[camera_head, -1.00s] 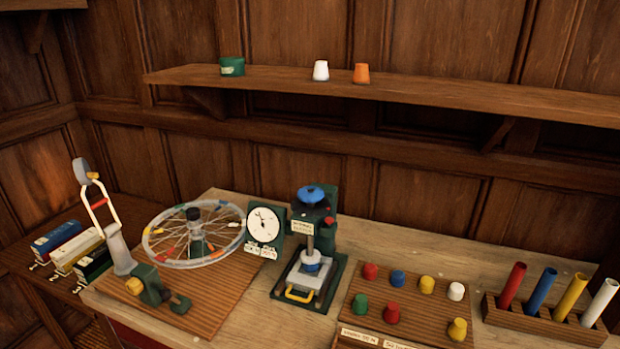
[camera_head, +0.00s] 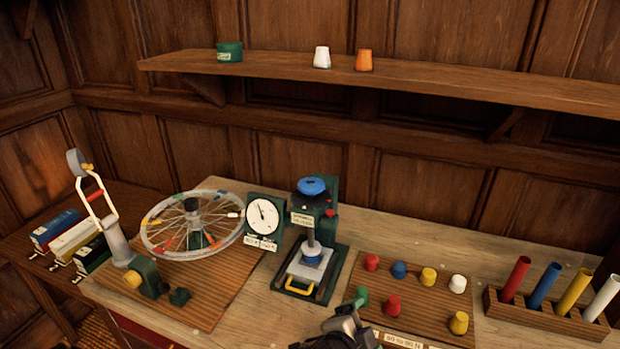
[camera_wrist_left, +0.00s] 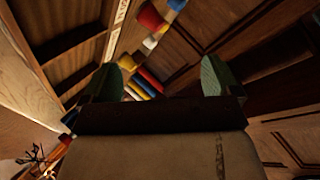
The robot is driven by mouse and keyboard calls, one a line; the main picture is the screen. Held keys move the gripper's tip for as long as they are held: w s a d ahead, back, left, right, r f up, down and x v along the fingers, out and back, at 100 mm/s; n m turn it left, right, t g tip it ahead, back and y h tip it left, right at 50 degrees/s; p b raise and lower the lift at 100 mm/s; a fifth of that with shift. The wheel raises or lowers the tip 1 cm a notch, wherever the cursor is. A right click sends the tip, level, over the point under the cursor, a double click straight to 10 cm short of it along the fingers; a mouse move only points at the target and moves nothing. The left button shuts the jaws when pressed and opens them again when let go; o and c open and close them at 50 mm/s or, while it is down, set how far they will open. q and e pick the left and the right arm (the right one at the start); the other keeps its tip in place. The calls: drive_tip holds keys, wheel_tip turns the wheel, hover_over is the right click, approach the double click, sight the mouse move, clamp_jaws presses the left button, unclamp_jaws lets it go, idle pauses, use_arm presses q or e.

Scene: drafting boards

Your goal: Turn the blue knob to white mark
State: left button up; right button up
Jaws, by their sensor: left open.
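The blue knob (camera_head: 312,186) sits on top of the green press-like device (camera_head: 327,200) near the middle of the bench. I cannot make out a white mark on or beside the knob at this size. A lower blue part (camera_head: 312,256) sits under the device's column. My left gripper (camera_head: 358,304) is at the bottom of the head view, below and to the right of the knob and well apart from it. In the left wrist view its two green fingertips (camera_wrist_left: 160,78) are wide apart with nothing between them. My right gripper is not in view.
A white dial gauge (camera_head: 263,216) and a spoked wheel (camera_head: 155,245) stand left of the device. A board of coloured pegs (camera_head: 415,305) and a rack of coloured tubes (camera_head: 535,318) are at the right. A shelf (camera_head: 450,90) runs above the bench.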

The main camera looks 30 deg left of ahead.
use_arm(q)
drive_tip(key=w+d+r+m+g+h, duration=0.2)
drive_tip(key=w+d+r+m+h, duration=0.55)
drive_tip(key=m, duration=0.85)
drive_tip(key=w+d+r+m+g+h, duration=0.1)
drive_tip(key=w+d+r+m+h, duration=0.4)
drive_tip(key=r+m+h, duration=0.8)
wheel_tip(320, 180, up, 9)
drive_tip(key=m+g+y, duration=1)
drive_tip(key=m+y, duration=0.8)
drive_tip(key=y, duration=0.3)
hover_over(310, 182)
wheel_tip(310, 182, down, 9)
drive_tip(key=p, duration=0.2)
drive_tip(key=shift+a+f+p, duration=0.1)
drive_tip(key=shift+f+p, duration=0.05)
drive_tip(key=shift+p, duration=0.2)
drive_tip(key=shift+f, duration=0.7)
